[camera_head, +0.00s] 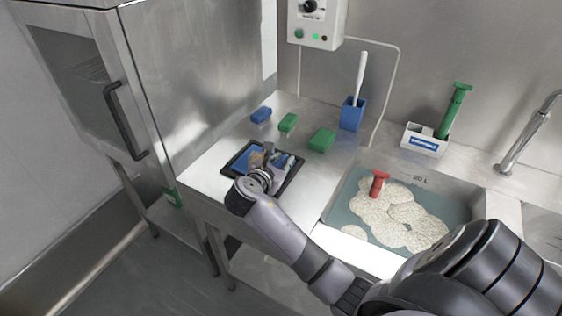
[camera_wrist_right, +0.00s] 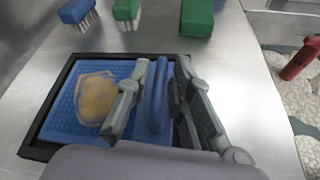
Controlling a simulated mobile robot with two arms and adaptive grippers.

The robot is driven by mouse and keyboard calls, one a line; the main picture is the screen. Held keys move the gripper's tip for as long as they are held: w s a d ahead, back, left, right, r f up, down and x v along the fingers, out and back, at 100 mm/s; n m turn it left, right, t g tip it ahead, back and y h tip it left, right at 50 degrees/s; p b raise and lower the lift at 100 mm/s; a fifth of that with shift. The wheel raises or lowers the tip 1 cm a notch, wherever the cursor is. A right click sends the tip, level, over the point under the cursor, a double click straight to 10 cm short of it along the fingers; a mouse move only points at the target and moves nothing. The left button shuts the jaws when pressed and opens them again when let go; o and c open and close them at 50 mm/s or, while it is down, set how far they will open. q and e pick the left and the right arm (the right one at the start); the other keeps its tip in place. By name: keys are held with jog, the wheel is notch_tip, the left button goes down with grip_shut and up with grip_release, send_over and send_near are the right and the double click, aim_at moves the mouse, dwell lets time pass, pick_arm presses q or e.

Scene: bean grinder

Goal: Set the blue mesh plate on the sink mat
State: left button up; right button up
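The blue mesh plate (camera_wrist_right: 62,122) lies in a black-rimmed tray (camera_wrist_right: 33,152) on the steel counter, with a tan patch (camera_wrist_right: 97,98) on its left part. A raised blue handle (camera_wrist_right: 157,95) stands along its right side. My right gripper (camera_wrist_right: 165,85) is over the plate, its fingers apart on either side of the handle. In the head view the right gripper (camera_head: 268,158) partly hides the plate. The teal sink mat (camera_head: 345,207) lies in the sink at the right, largely covered by whitish foam (camera_head: 400,212). My left gripper is out of view.
A red-handled tool (camera_head: 378,183) stands in the sink. Blue (camera_head: 261,115) and green (camera_head: 288,122) brushes and a larger green block (camera_head: 321,140) lie behind the tray. A blue holder (camera_head: 352,114), white caddy (camera_head: 424,140) and faucet (camera_head: 525,135) stand further back.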

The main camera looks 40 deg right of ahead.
jog(key=shift+o, duration=0.5)
jog(key=shift+a, duration=0.1)
jog(key=v, duration=1.2)
